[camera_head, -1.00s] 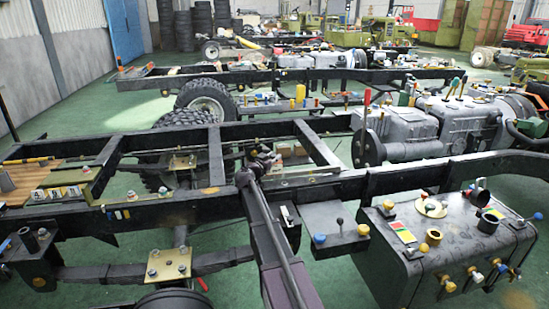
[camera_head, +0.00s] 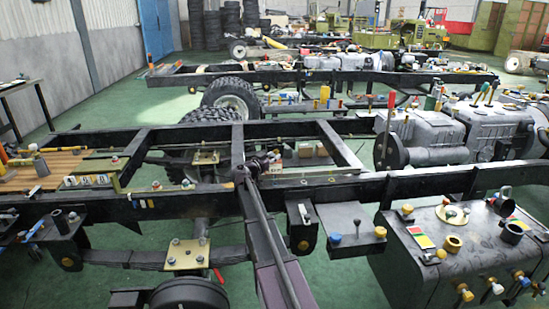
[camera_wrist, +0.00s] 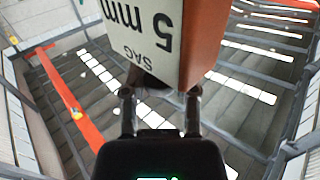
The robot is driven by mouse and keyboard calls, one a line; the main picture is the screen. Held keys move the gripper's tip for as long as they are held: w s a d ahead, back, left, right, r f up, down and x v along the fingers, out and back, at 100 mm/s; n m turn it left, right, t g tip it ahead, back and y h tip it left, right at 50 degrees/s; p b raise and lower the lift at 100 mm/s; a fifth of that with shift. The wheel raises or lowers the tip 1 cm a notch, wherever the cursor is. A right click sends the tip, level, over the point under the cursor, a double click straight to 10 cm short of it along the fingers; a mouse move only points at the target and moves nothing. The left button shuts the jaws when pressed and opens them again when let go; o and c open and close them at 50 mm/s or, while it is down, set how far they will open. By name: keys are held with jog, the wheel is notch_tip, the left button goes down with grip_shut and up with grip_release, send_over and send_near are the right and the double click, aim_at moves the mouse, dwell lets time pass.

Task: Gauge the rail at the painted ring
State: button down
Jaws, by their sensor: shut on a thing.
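My gripper (camera_wrist: 160,110) is shut on a white and orange block (camera_wrist: 150,40) in the wrist view. The block's white face reads "5 mm SAG" upside down. In the head view my arm rises from the bottom middle to the near rail, and the block cannot be made out there. The near black rail (camera_head: 330,192) runs across the whole head view, behind part of my arm. Small yellow and white marks (camera_head: 140,203) show on its left part. I cannot make out a clear painted ring.
Several small numbered blocks (camera_head: 85,181) stand at the left by a wooden board (camera_head: 60,168). A black tank (camera_head: 420,270) with coloured fittings is at the right. An engine (camera_head: 430,140) stands behind the rail. Green floor (camera_head: 90,110) is free at the back left.

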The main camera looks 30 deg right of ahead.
jog(key=c, duration=0.7)
grip_release()
jog(key=shift+d, duration=0.1)
jog(key=o, duration=0.3)
jog(key=shift+d, duration=0.15)
jog(key=shift+s, duration=0.1)
jog(key=v, duration=1.2)
